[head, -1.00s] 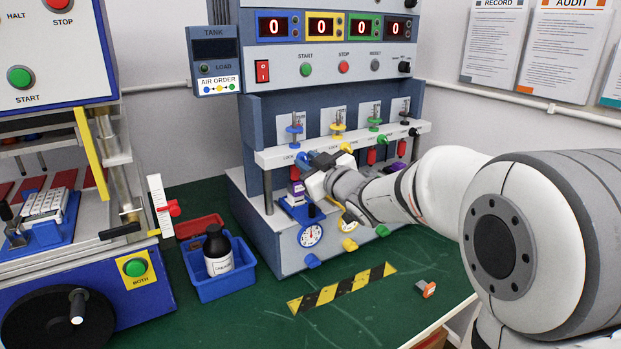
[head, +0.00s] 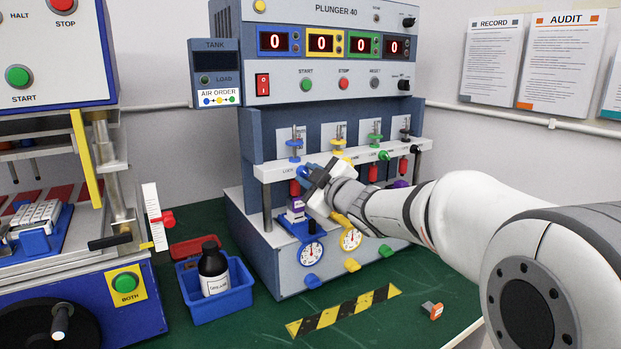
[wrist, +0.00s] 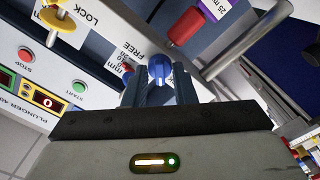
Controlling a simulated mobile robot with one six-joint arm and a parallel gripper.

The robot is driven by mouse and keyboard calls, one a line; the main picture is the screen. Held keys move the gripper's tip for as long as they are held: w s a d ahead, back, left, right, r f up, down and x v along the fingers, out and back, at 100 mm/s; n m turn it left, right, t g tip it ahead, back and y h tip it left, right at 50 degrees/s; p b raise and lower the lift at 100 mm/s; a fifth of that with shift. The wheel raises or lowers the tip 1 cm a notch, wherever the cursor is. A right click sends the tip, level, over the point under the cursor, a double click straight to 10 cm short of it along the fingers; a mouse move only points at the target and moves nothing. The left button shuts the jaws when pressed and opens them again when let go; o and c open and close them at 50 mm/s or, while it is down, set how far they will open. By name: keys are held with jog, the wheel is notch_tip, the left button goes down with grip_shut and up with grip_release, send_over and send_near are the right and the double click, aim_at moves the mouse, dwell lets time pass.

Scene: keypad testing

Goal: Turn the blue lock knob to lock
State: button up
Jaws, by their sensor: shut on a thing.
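The blue lock knob (wrist: 158,72) shows in the wrist view between my two fingers, near a FREE label. My gripper (wrist: 160,80) is shut on it. In the head view my gripper (head: 309,172) is at the left end of the white crossbar (head: 275,172), below the blue plunger station. The knob is mostly covered by the fingers there, and I cannot tell its exact angle. A LOCK label stands just left of the gripper.
Yellow (head: 342,160) and green (head: 383,155) knobs sit along the crossbar to the right. Blue, yellow and green plunger tops (head: 294,143) stand above it. A blue tray (head: 240,298) with a dark bottle (head: 213,268) is at lower left. Striped tape (head: 343,311) marks the green bench.

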jog(key=o, duration=1)
jog(key=v, duration=0.7)
jog(key=shift+s+d+p, duration=0.25)
jog(key=shift+s+p, duration=0.05)
